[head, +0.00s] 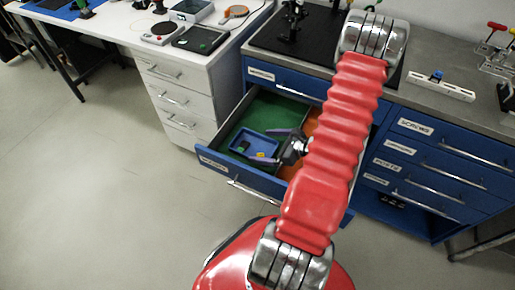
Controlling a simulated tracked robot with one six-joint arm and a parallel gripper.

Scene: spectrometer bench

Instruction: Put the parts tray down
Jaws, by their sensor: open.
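The parts tray (256,146) is a small blue tray with a dark piece and a small yellow piece in it. It is in the open drawer (218,168), over the green part of the drawer's floor, at the left. My gripper (267,146) is at the tray's right end, with its two fingers spread apart and pointing left. One finger is by the tray's far right corner, the other by its near right corner. I cannot tell whether the fingers touch the tray. The tray looks level and seems to rest on the drawer floor.
The drawer's right part has an orange floor (311,122), partly behind my arm. A dark mat with a black instrument (291,22) lies on the bench above. A white holder (440,86) stands on the right bench. White drawers (172,98) stand at the left; the floor there is clear.

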